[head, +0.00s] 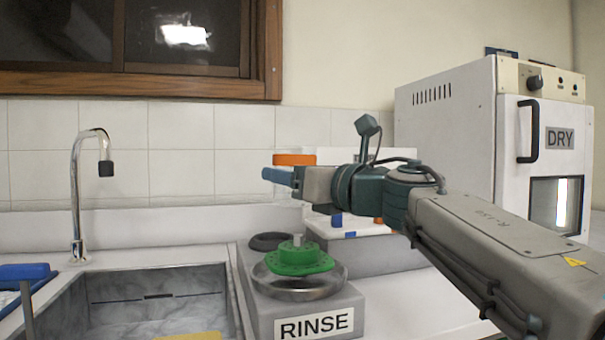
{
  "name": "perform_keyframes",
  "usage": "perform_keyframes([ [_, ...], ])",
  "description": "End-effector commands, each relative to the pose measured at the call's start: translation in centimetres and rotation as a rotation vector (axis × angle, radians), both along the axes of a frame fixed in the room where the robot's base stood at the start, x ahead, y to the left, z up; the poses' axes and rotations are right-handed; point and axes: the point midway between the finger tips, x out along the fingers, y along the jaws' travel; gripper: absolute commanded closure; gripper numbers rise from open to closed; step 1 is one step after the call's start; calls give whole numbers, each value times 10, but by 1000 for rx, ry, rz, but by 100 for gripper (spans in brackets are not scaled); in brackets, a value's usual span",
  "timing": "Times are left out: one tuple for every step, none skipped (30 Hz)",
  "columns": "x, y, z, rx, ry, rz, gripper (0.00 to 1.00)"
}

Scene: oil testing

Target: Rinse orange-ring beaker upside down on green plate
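The green plate (299,260) sits on a round metal dish (300,288) on the grey rinse station labelled RINSE. My gripper (277,177) points left above the plate, clearly apart from it. Its fingers are seen side-on, so I cannot tell whether they are open or shut. An orange band (294,159) shows just above and behind the fingers. It may be the ring of the beaker, but no clear glass outline shows, and I cannot tell whether the gripper holds it.
A sink (160,278) with a tall metal faucet (78,195) is at left, beside a blue item (25,271). A white-topped box (352,228) with blue and orange parts stands behind the rinse station. A cabinet labelled DRY (445,120) stands at right.

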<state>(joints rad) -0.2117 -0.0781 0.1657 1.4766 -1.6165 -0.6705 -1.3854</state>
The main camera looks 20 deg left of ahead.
Motion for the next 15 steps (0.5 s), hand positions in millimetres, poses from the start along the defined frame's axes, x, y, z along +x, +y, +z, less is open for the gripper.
perform_keyframes([
  [0, -2, 4, 15, 25, -3, 64],
  [1, -3, 5, 26, 47, -5, 64],
  [2, -4, 6, 45, 83, -9, 64],
  [3, -5, 7, 63, 112, -12, 64],
  [4, -6, 7, 81, 145, -15, 64],
  [4, -8, 8, 107, 192, -17, 64],
  [5, -8, 8, 128, 229, -18, 64],
  [5, -9, 8, 149, 265, -19, 64],
  [5, -9, 9, 177, 313, -18, 64],
  [5, -9, 9, 197, 349, -19, 64],
  [5, -9, 8, 217, 384, -19, 64],
  [5, -9, 8, 242, 430, -19, 64],
  [5, -8, 8, 261, 464, -19, 64],
  [5, -8, 8, 280, 497, -17, 64],
  [4, -8, 8, 304, 542, -17, 64],
])
